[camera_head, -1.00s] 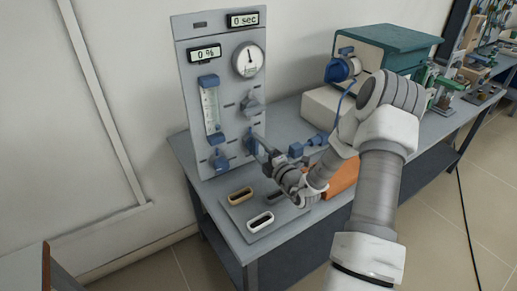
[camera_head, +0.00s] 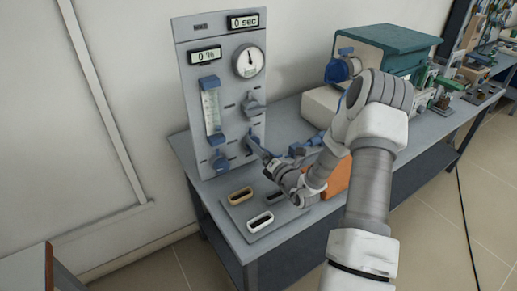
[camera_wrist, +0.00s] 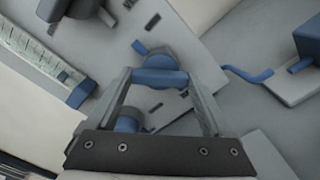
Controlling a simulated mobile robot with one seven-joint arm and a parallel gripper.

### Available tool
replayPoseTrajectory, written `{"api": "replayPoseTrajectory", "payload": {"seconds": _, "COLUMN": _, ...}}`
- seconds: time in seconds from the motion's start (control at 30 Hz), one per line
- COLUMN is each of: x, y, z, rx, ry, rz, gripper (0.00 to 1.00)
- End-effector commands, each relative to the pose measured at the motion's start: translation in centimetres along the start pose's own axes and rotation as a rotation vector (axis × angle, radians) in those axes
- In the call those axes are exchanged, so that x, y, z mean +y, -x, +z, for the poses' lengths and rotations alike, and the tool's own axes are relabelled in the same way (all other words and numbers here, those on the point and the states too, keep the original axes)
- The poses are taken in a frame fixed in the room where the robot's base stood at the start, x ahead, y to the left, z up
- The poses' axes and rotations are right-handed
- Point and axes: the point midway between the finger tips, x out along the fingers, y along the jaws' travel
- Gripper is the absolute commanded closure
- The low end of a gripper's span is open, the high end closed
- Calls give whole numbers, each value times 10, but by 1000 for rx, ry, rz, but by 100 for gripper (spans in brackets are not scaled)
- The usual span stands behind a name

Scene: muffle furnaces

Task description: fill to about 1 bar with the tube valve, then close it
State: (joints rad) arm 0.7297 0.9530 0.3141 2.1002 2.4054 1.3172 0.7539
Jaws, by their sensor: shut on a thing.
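The grey control panel (camera_head: 225,55) stands upright on the bench against the wall, with a round white gauge (camera_head: 248,61) whose needle points roughly up; its scale is too small to read. My gripper (camera_head: 251,142) is at the panel's lower right. In the wrist view my gripper (camera_wrist: 159,76) has its two fingers on either side of a blue valve handle (camera_wrist: 160,79) and is shut on it. In the head view, my fingers mostly hide that handle. I cannot tell from labels which valve is the tube valve.
Another blue knob (camera_head: 219,161) sits at the panel's lower left, below the flow tube (camera_head: 212,110). A grey knob (camera_head: 253,105) is above my gripper. Displays read 0 % (camera_head: 205,56) and 0 sec (camera_head: 243,21). A green-topped furnace (camera_head: 388,40) stands to the right.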

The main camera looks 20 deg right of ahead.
Motion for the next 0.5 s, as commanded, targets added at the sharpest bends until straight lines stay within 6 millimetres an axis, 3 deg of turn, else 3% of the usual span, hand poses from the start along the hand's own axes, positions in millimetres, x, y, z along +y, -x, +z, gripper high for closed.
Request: {"api": "replayPoseTrajectory", "payload": {"seconds": 0.5, "x": -1, "y": 0, "z": -2, "rx": 2, "ry": 488, "rz": 1, "gripper": 71}}
